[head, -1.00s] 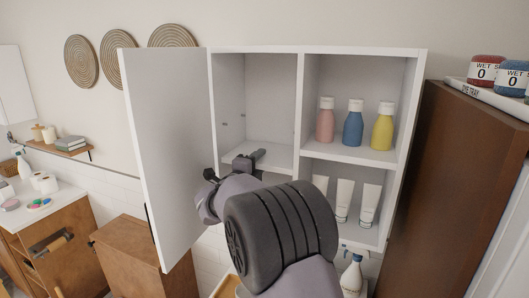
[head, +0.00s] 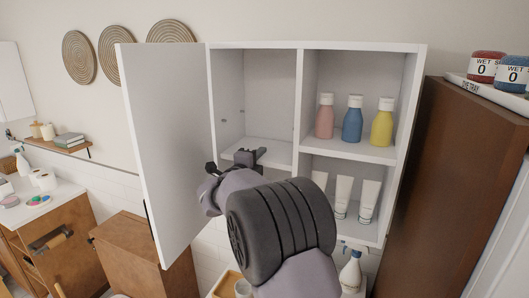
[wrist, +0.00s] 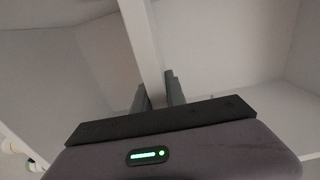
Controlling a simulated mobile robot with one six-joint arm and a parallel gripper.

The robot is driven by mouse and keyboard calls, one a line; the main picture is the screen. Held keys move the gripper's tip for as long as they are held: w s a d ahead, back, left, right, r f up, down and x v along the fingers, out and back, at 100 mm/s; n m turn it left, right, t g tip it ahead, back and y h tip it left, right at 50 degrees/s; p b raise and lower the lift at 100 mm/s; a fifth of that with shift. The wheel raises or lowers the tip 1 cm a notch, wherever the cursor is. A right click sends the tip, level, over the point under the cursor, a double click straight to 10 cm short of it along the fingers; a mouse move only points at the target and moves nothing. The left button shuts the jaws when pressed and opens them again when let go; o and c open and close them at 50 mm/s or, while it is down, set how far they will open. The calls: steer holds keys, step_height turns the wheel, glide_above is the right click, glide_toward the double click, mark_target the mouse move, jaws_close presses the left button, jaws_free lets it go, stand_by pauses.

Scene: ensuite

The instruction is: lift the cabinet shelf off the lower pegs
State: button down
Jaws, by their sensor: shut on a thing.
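The white cabinet shelf (head: 276,153) lies across the left compartment of the open wall cabinet (head: 366,48). It looks about level. My gripper (head: 249,157) is at the shelf's front edge, left of its middle. In the wrist view my gripper's two fingers (wrist: 158,93) stand on either side of the shelf's pale front edge (wrist: 143,42), shut on it. Small dark pegs or holes (head: 223,120) show on the left inner wall above the shelf. The lower pegs are hidden, so I cannot tell whether the shelf touches them.
The open cabinet door (head: 165,140) stands just left of my arm. Pink (head: 325,119), blue (head: 353,120) and yellow (head: 382,124) bottles stand in the right compartment, with white tubes (head: 343,198) below. A tall brown cabinet (head: 450,190) is at the right. The space above the shelf is empty.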

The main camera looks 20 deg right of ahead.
steer(key=shift+r, duration=0.75)
steer(key=shift+a, duration=0.1)
steer(key=shift+s+a+f, duration=0.15)
steer(key=shift+s+a, duration=0.05)
steer(key=shift+s, duration=0.05)
steer(key=shift+b+v, duration=1.3)
steer(key=shift+v, duration=0.1)
steer(key=shift+s+a+b, duration=0.2)
steer(key=shift+b, duration=0.15)
steer(key=b+v, duration=0.8)
steer(key=v, duration=1.1)
steer(key=shift+b, duration=0.3)
